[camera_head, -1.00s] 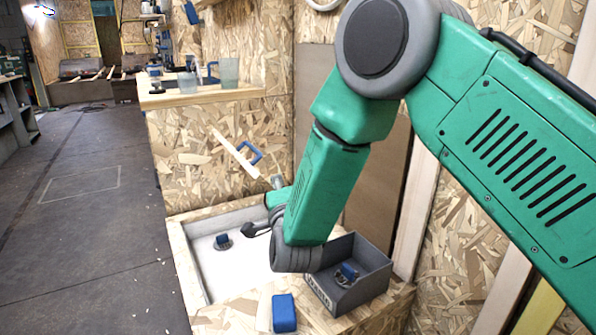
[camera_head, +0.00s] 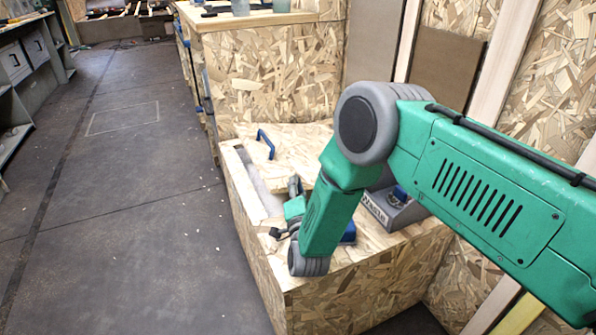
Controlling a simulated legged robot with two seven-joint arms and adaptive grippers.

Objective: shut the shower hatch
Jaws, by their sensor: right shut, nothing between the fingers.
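The shower hatch is a chipboard panel (camera_head: 295,140) with a blue handle (camera_head: 265,143). It appears low over the boxed well (camera_head: 240,185), at the far side. A strip of the pale inside (camera_head: 257,188) shows along the left. I cannot tell whether the panel lies flat or a little raised, as my right arm hides part of it. My right gripper (camera_head: 277,233) is shut and empty, near the front left of the box top, on the near side of the hatch. My left gripper is not in view.
A grey bin marked Waste (camera_head: 395,213) stands on the box top at the right, partly behind my arm. A blue block (camera_head: 349,233) is beside my forearm. A wooden counter (camera_head: 250,18) is behind. The floor (camera_head: 130,220) at the left is clear.

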